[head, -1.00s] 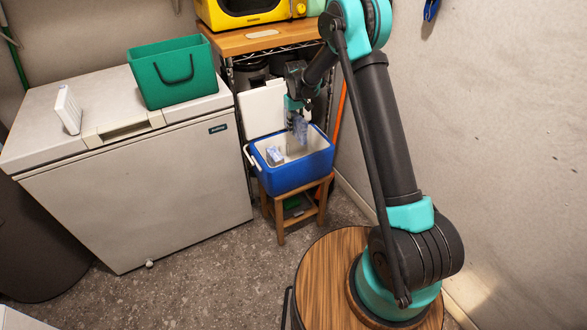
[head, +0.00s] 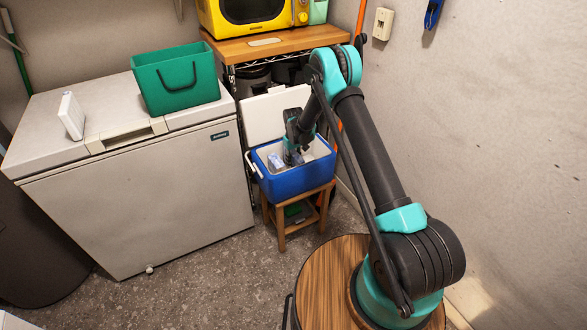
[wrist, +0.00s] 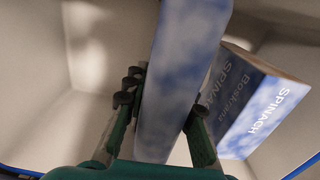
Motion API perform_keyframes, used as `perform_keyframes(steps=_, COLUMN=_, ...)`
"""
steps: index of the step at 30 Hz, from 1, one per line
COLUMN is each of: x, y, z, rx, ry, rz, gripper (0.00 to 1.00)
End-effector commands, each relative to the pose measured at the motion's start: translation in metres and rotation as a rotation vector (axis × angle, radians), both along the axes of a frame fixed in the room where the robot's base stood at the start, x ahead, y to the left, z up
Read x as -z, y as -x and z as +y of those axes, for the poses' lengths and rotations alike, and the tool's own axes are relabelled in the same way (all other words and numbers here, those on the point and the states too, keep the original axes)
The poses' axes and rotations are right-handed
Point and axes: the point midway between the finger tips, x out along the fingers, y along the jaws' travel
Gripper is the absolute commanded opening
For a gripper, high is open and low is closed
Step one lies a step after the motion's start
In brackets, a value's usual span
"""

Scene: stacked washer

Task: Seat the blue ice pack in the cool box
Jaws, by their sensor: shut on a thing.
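The blue ice pack (wrist: 180,70), a mottled blue-and-white slab, stands on edge between the fingers of my gripper (wrist: 160,108). My gripper is shut on it. In the head view my gripper (head: 292,156) is down inside the open blue cool box (head: 300,181), and the pack is mostly hidden by the arm there. The cool box's pale inner wall (wrist: 30,70) surrounds the pack in the wrist view. Whether the pack touches the floor of the box is hidden.
A spinach carton (wrist: 262,105) lies in the cool box, close to the pack's right side. The cool box stands on a wooden stool (head: 283,224), its white lid (head: 262,117) open behind. A freezer (head: 140,200) with a green bag (head: 180,85) and a white slab (head: 71,116) stands left.

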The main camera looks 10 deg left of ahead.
Motion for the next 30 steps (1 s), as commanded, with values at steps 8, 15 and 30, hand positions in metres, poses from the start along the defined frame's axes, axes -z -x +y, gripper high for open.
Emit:
perform_keyframes(steps=8, x=0.032, y=0.0, z=0.0, rx=0.0, ry=0.0, rz=0.0, gripper=0.0)
perform_keyframes(steps=15, x=0.037, y=0.0, z=0.0, rx=0.0, ry=0.0, rz=0.0, gripper=0.0)
perform_keyframes(steps=30, x=0.039, y=0.0, z=0.0, rx=0.0, ry=0.0, rz=0.0, gripper=0.46)
